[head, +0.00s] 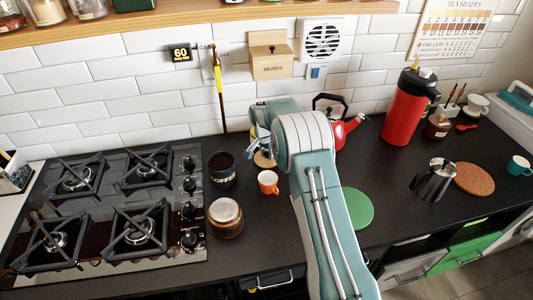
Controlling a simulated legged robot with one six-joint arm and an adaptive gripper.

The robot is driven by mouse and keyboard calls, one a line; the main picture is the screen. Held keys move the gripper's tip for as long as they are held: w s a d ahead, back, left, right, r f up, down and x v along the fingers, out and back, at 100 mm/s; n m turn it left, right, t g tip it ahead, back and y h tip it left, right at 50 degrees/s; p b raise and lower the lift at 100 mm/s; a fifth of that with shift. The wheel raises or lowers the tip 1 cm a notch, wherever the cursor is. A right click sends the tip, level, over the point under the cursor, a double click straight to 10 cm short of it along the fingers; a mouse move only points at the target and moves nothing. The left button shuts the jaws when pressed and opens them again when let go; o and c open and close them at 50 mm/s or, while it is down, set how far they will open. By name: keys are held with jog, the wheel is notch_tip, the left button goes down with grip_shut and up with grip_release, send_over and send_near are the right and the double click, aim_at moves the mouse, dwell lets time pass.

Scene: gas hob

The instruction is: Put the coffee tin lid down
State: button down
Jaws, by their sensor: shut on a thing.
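The coffee tin (222,171) is a dark, round tin with "COFFEE" lettering, standing upright on the black worktop just right of the hob. Its top looks open and dark inside. My gripper (261,146) is right of the tin, partly hidden by my own arm. It is shut on the coffee tin lid (264,160), a small tan disc seen below the fingers. Whether the lid touches the worktop is hard to tell.
An orange cup (268,182) stands just in front of the lid. A wooden jar (227,219) is nearer. The gas hob (104,208) lies left. A red kettle (343,131) and green round mat (356,208) are right. Bare worktop (395,200) lies beyond the mat.

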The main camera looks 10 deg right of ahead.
jog(key=shift+a, duration=0.15)
jog(key=c, duration=0.5)
grip_release()
jog(key=shift+a, duration=0.25)
jog(key=shift+c, duration=0.2)
jog(key=shift+d, duration=0.2)
